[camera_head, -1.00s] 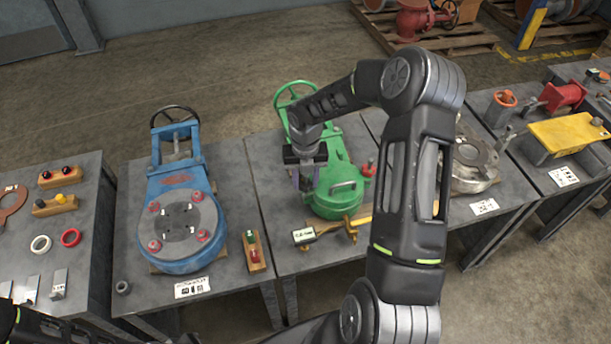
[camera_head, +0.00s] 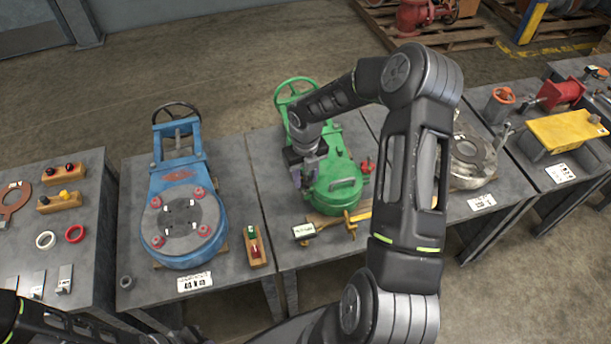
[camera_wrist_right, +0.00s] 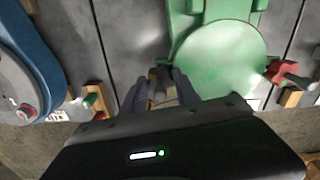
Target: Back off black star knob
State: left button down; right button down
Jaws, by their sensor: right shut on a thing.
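My right gripper (camera_head: 308,182) is at the left side of the green valve body (camera_head: 337,188), and its arm comes in from the right. In the right wrist view its two fingers (camera_wrist_right: 160,92) are shut on a small dark part (camera_wrist_right: 158,76) beside the green round cover. This part fits the black star knob, but the fingers hide most of it and its star shape cannot be made out. A red knob (camera_head: 368,166) is on the opposite side of the green valve and also shows in the right wrist view (camera_wrist_right: 282,71). My left gripper is not in view.
A blue valve (camera_head: 181,220) stands on the table to the left. A wooden block with green and red knobs (camera_head: 253,247), a tag (camera_head: 303,231) and a brass tool (camera_head: 350,224) lie at the front. A metal flange (camera_head: 472,150) is behind my right arm.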

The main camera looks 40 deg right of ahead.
jog(key=c, duration=0.9)
grip_release()
jog(key=shift+r, duration=0.1)
notch_tip(320, 180, up, 8)
jog(key=shift+f+b, duration=0.15)
jog(key=shift+b, duration=0.25)
